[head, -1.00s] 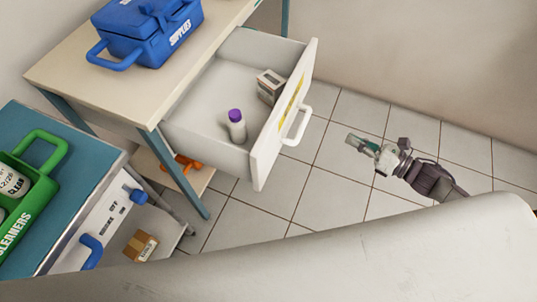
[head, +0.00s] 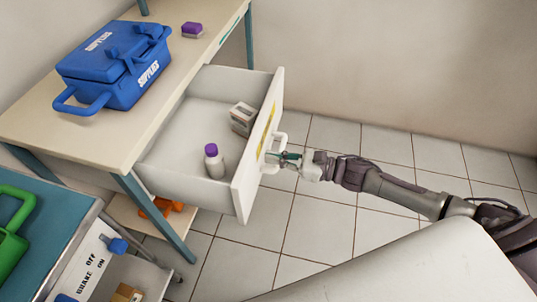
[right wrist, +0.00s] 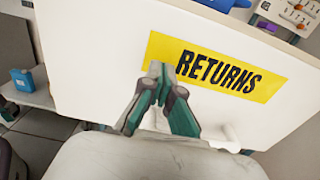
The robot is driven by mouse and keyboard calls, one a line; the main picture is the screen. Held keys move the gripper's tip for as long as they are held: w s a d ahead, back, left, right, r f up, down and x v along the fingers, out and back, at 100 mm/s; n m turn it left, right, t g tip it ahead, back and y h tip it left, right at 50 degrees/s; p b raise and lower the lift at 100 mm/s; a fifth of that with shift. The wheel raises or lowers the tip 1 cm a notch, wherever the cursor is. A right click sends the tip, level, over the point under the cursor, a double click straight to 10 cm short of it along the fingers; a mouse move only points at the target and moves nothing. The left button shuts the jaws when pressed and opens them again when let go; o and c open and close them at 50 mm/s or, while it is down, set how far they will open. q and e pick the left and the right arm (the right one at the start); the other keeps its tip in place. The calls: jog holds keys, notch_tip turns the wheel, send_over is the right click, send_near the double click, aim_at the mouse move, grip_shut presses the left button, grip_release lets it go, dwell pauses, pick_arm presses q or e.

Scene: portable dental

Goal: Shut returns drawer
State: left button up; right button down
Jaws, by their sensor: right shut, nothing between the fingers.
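The returns drawer (head: 258,150) stands pulled out from the desk, its inside open to view. A white bottle with a purple cap (head: 214,162) and a small grey box (head: 242,118) are in it. Its white front carries a yellow RETURNS label, which the right wrist view shows large (right wrist: 218,70). A white handle (head: 272,163) sticks out from the front. My right gripper (head: 284,157) is shut and empty at the handle, close to the front; I cannot tell whether it touches. In the right wrist view its fingertips (right wrist: 160,75) overlap the label's left end. My left gripper is not in view.
A blue supplies case (head: 115,65) and a purple item (head: 192,30) are on the desktop (head: 90,135). An orange object (head: 160,207) lies on the shelf below. A cart (head: 45,220) with a green carrier (head: 12,225) stands at the lower left. The tiled floor on the right is clear.

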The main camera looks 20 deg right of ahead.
jog(key=shift+w+a, duration=0.4)
jog(key=shift+a, duration=0.2)
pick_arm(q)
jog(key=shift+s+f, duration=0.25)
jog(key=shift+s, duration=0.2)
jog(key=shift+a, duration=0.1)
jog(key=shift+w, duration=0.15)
pick_arm(e)
jog(key=shift+w+a, duration=0.1)
jog(key=shift+a, duration=0.05)
